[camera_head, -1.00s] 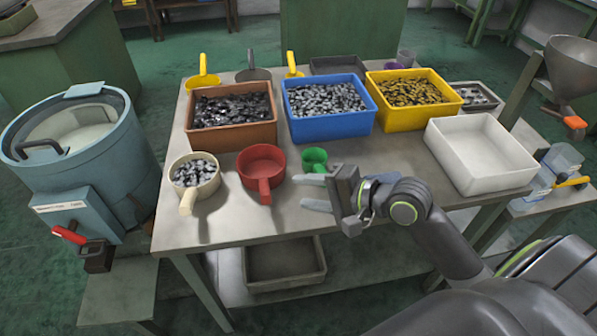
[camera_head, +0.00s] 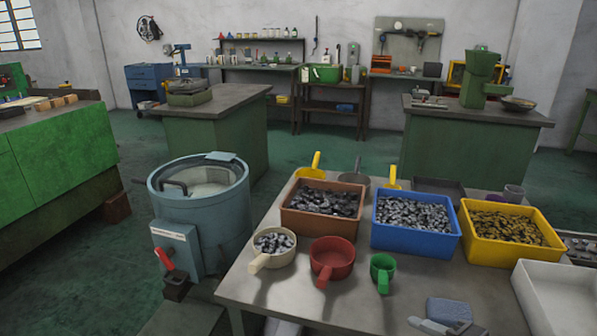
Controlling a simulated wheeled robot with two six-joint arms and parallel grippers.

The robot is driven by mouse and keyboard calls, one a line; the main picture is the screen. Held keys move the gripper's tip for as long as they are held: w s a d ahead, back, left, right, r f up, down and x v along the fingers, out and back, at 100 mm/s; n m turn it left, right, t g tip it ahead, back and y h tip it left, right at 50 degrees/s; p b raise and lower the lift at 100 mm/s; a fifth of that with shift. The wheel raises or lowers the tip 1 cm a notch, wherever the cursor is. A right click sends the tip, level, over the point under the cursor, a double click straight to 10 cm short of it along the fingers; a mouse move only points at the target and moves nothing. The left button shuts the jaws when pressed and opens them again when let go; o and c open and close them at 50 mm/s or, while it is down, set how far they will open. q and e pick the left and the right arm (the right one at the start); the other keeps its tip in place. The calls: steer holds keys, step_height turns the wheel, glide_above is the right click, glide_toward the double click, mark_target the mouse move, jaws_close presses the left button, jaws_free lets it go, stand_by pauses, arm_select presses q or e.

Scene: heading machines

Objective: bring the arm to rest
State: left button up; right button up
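My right gripper (camera_head: 430,326) shows only in part at the bottom edge, right of centre. One pale finger and a dark piece of the gripper are in view above the front of the table; the rest is cut off, so its opening cannot be judged. A blue-grey block (camera_head: 449,311) lies just behind it on the table (camera_head: 345,290); whether they touch is unclear. My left gripper is out of view.
A cream scoop (camera_head: 275,258) of metal pieces, a red scoop (camera_head: 331,270) and a green cup (camera_head: 382,285) stand before the brown bin (camera_head: 322,222), blue bin (camera_head: 415,247) and yellow bin (camera_head: 510,262). A white tray (camera_head: 570,280) is right; a blue-grey drum machine (camera_head: 215,225) is left.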

steer(key=s+d+f+n+g+h, duration=0.4)
steer(key=s+f+n+h, duration=0.15)
steer(key=s+f, duration=0.35)
steer(key=s+d+f+n+g+h, duration=0.3)
steer(key=s+d+f+n+h, duration=0.2)
steer(key=s+f+n, duration=0.45)
step_height(320, 180, down, 18)
steer(key=s+d+m+g+p, duration=0.1)
steer(key=s+m+p, duration=0.1)
steer(key=m+p, duration=0.1)
arm_select(q)
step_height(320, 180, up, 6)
steer(key=p, duration=0.3)
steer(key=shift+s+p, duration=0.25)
steer(key=shift+p, duration=0.05)
arm_select(e)
steer(key=s+a+f+g+y, duration=0.1)
steer(key=s+f, duration=1.2)
steer(key=s, duration=0.2)
steer(key=shift+f+g, duration=0.3)
